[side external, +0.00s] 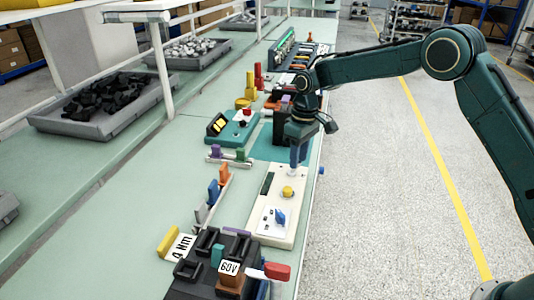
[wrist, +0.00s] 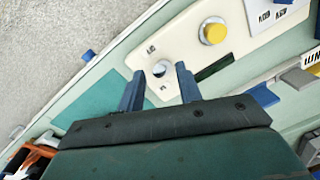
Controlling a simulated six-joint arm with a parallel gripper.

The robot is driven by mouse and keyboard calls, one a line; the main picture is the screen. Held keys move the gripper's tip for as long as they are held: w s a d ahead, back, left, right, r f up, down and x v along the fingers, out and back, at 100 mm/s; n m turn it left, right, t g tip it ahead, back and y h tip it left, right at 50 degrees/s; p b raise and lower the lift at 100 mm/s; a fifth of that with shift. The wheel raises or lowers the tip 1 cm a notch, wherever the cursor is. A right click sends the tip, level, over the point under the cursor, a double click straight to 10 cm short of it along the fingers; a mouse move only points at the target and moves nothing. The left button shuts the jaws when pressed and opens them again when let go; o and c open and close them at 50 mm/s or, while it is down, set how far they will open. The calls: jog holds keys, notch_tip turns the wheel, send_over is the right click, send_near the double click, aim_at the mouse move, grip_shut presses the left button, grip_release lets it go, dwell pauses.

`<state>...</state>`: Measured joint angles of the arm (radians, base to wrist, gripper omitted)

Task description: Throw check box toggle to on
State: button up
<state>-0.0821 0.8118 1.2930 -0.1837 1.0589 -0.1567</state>
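The check box is a cream panel (side external: 264,222) on the bench edge, with a yellow button (side external: 287,191), a blue knob (side external: 280,216) and a dark slot (side external: 267,183). The wrist view shows the panel (wrist: 180,38), its yellow button (wrist: 213,32) and its dark slot (wrist: 214,68). A small round silvery part, apparently the toggle (wrist: 158,69), shows between my fingertips; its position cannot be read. My gripper (side external: 295,166) points down over the panel's far end. In the wrist view my gripper (wrist: 159,72) has its two blue fingers apart, one either side of that part; contact cannot be told.
A teal mat (wrist: 98,103) lies beside the panel. A teal device (side external: 225,128) stands beyond it. Coloured clips (side external: 224,174) line the panel's left. Grey trays (side external: 100,118) sit on the left bench.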

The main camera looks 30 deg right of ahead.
jog(key=shift+a+f, duration=0.1)
jog(key=shift+f, duration=1.15)
grip_shut()
jog(key=shift+a, duration=0.1)
jog(key=shift+w+a+r+g+h, duration=0.15)
jog(key=shift+w+g+h, duration=0.25)
jog(key=shift+g+h, duration=0.45)
jog(key=shift+a, duration=0.1)
